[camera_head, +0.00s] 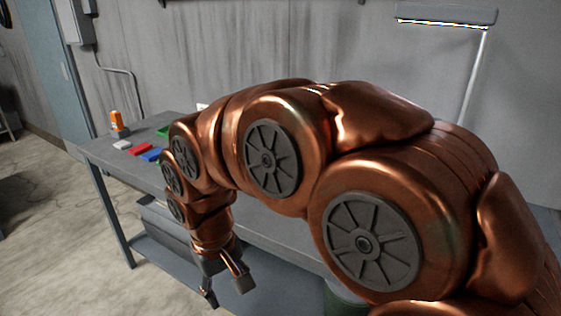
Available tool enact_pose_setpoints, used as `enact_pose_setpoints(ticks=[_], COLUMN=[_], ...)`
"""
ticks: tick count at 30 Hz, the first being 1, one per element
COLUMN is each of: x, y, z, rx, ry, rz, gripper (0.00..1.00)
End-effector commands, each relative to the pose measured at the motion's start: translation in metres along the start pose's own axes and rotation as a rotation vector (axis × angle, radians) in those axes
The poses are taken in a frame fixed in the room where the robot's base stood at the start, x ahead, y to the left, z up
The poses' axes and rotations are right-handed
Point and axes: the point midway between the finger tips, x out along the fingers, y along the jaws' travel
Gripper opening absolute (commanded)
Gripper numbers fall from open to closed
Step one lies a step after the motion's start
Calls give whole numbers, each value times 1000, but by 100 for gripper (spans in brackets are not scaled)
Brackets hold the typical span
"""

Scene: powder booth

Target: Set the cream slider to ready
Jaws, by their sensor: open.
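I cannot make out a cream slider for certain in the head view; my arm hides much of the tabletop. A small whitish block (122,145) lies near the table's left front edge, and a bit of another whitish thing (202,106) shows just behind my arm. I cannot tell whether either is the slider. My gripper (227,291) points down, open and empty, in front of the table's front edge and below the level of its top. It is apart from everything on the table.
The grey table (113,153) stands against the wall. On its left end are an orange object (117,122), a red block (139,149), a blue block (152,155) and a green piece (163,131). A lower shelf (170,258) runs underneath. The floor at left is clear.

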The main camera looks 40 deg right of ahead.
Motion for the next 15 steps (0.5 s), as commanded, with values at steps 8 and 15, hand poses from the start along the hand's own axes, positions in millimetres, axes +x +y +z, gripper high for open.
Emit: enact_pose_setpoints(ticks=[8,15], x=[-19,-24], y=[25,62], z=[-112,-202], rx=[101,228], ry=[97,180], rz=[27,56], gripper=[56,56])
